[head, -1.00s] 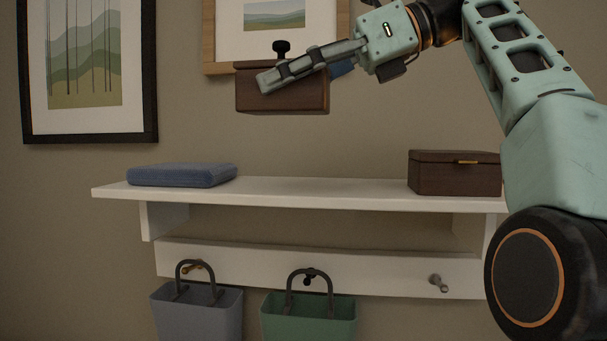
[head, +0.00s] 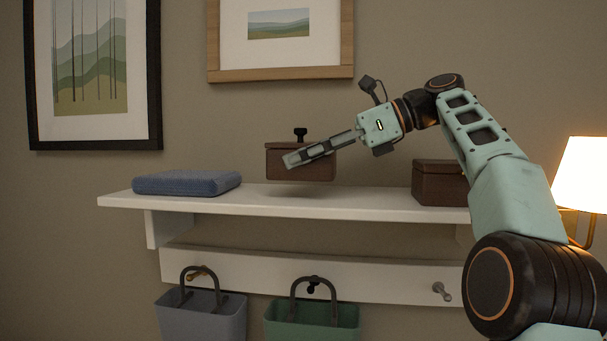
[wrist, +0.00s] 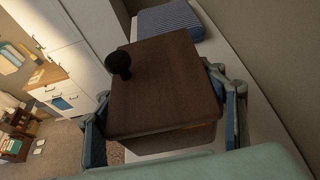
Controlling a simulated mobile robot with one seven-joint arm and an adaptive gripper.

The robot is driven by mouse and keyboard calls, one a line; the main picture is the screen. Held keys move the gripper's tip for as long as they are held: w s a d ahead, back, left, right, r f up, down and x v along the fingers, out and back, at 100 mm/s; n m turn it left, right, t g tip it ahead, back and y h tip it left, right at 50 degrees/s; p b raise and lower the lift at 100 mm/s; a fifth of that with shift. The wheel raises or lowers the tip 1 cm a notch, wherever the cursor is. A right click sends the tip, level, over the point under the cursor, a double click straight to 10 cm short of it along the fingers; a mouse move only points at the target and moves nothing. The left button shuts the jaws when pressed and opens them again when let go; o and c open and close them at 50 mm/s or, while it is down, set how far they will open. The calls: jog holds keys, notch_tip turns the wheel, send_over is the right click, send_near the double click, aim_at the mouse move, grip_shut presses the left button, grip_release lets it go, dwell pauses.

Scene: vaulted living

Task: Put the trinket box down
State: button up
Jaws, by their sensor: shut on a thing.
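The trinket box (head: 317,169) is a dark brown wooden box with a black knob on its lid. My gripper (head: 300,158) is shut on it, with a finger along its near side. In the head view the box hangs level just above the white shelf (head: 270,200), with a shadow on the shelf beneath it. In the wrist view the brown lid of the box (wrist: 165,85) fills the middle, with gripper fingers on both its sides. The underside of the box is hidden.
A folded blue cloth (head: 187,183) lies on the shelf's left part. A second brown box (head: 438,184) stands on the right part, partly behind my arm. The shelf between them is clear. A grey bag (head: 200,318) and a green bag (head: 312,322) hang below. A lit lamp (head: 583,175) stands at right.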

aim_at(304, 175)
jog(key=shift+w+f, duration=0.25)
jog(key=shift+f, duration=1.4)
jog(key=shift+s, duration=0.1)
jog(key=shift+f, duration=0.1)
jog(key=o, duration=1.5)
jog(key=shift+f, duration=0.1)
